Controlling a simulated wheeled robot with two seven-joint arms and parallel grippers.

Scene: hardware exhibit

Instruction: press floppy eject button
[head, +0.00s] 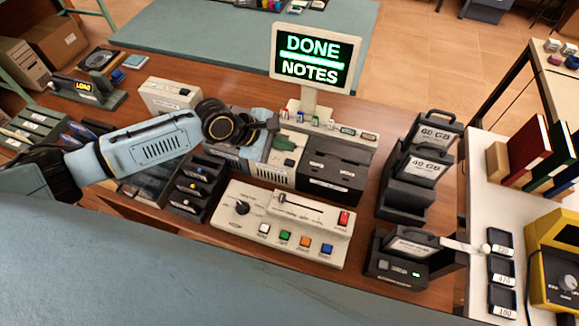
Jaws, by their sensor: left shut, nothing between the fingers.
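My left arm comes in from the left, and its black wrist hangs over the middle of the wooden table. My left gripper (272,124) is small and dark at the end of that wrist, shut and empty, above a pale unit with vents (270,172). A green piece (286,143) shows on this unit, just below the gripper; I cannot tell what it is. Part of the unit is hidden by my wrist. No floppy eject button can be made out clearly. A beige box with a dark slot (172,94) stands farther back left. My right gripper is not in view.
A screen reading DONE NOTES (314,57) stands behind the gripper. A black box (335,168) is right of it. A beige panel with coloured buttons (283,224) lies in front. Black drive docks (405,195) stand at the right, and a black rack (193,186) at the left.

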